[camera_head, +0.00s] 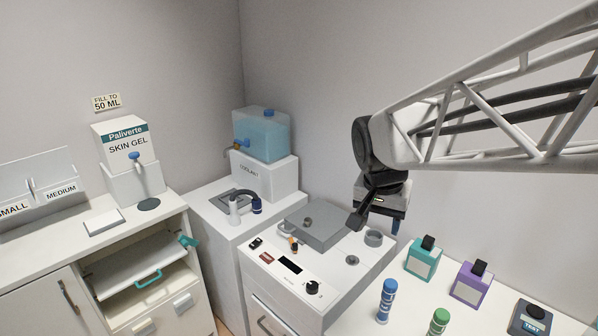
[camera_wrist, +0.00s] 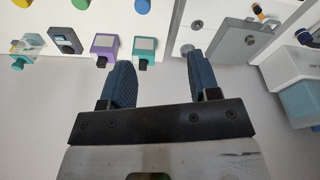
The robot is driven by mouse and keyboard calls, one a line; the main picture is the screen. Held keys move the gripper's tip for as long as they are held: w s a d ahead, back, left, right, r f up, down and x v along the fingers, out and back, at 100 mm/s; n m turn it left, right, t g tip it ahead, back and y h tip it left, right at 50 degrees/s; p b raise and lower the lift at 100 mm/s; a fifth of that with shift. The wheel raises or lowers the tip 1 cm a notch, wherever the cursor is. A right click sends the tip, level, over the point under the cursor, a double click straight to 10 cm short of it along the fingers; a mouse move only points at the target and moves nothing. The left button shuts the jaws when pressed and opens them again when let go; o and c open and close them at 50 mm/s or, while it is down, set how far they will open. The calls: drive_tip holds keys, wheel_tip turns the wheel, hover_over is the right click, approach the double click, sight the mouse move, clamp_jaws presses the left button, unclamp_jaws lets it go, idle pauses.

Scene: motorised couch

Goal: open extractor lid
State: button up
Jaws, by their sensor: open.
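The extractor (camera_head: 290,285) is a white box-shaped machine in the middle of the head view, with a black display and a dark knob on its front panel. Its flat grey lid (camera_head: 325,228) lies down on top and has a small round knob. The lid also shows in the wrist view (camera_wrist: 232,38), at the upper right. My gripper (camera_head: 398,230) is above the right back of the extractor, to the right of the lid and apart from it. In the wrist view my gripper (camera_wrist: 160,72) has its two blue fingers spread with nothing between them.
Teal (camera_head: 422,260) and purple (camera_head: 471,284) bottles stand on the counter right of the extractor, with blue (camera_head: 386,300) and green (camera_head: 438,322) capped tubes in front. A coolant unit (camera_head: 265,175) with a blue tank stands behind left. A wall is close behind my gripper.

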drive_tip(key=w+a+f+m, duration=0.2)
drive_tip(key=w+a+m, duration=0.15)
drive_tip(key=w, duration=0.85)
drive_tip(key=m+g+h, duration=0.2)
drive_tip(key=m+h, duration=0.1)
drive_tip(key=m, duration=0.6)
approach(308, 219)
drive_tip(key=f, duration=0.1)
drive_tip(key=shift+s+d, duration=0.1)
drive_tip(key=shift+s, duration=0.15)
drive_tip(key=shift+f, duration=0.1)
drive_tip(key=shift+x, duration=3.85)
drive_tip(key=shift+d, duration=0.1)
drive_tip(key=shift+w, duration=0.1)
clamp_jaws()
